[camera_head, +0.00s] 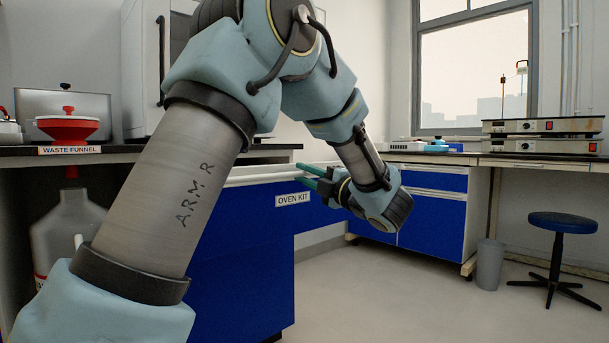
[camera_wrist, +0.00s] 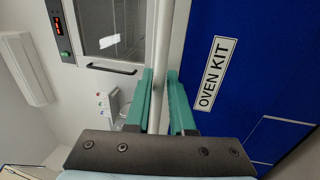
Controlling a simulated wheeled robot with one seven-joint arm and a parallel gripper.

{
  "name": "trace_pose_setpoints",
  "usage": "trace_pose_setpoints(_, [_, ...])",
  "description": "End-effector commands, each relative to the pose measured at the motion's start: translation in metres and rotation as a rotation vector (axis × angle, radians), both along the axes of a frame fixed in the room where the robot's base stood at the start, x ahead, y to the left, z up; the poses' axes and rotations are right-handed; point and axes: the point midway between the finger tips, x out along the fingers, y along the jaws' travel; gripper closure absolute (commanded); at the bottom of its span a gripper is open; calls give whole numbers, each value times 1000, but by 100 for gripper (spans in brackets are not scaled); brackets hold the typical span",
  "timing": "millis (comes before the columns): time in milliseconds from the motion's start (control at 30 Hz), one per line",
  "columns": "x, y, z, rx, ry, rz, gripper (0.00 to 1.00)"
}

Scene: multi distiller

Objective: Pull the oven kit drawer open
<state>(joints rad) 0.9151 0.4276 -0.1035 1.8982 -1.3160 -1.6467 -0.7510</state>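The drawer labelled OVEN KIT (camera_head: 293,199) is in the blue bench front, with a pale rail-like handle (camera_head: 262,176) along its top edge. In the wrist view the label (camera_wrist: 216,73) is to the right, and the handle (camera_wrist: 163,40) runs up and down the picture. My gripper (camera_head: 306,174) is at the handle, near the bench corner. In the wrist view its two green fingers (camera_wrist: 161,85) are on either side of the handle, which seems to fill the narrow gap between them. The drawer looks flush with the bench; my arm hides much of it.
An oven-like unit with a glass door (camera_wrist: 110,35) is above the bench. A red waste funnel (camera_head: 68,125) is at the left. A blue stool (camera_head: 561,223), grey bin (camera_head: 489,265) and another blue cabinet (camera_head: 432,222) are to the right. The floor (camera_head: 400,305) between is clear.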

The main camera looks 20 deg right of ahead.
Motion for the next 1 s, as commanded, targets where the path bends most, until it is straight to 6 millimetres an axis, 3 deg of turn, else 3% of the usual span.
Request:
trace_pose_setpoints(200, [0, 0, 0, 0, -1, 0, 54])
trace_pose_setpoints(533, [-5, -3, 0, -1, 0, -2, 54])
trace_pose_setpoints(1000, [-78, -38, -16, 2, 0, -4, 54])
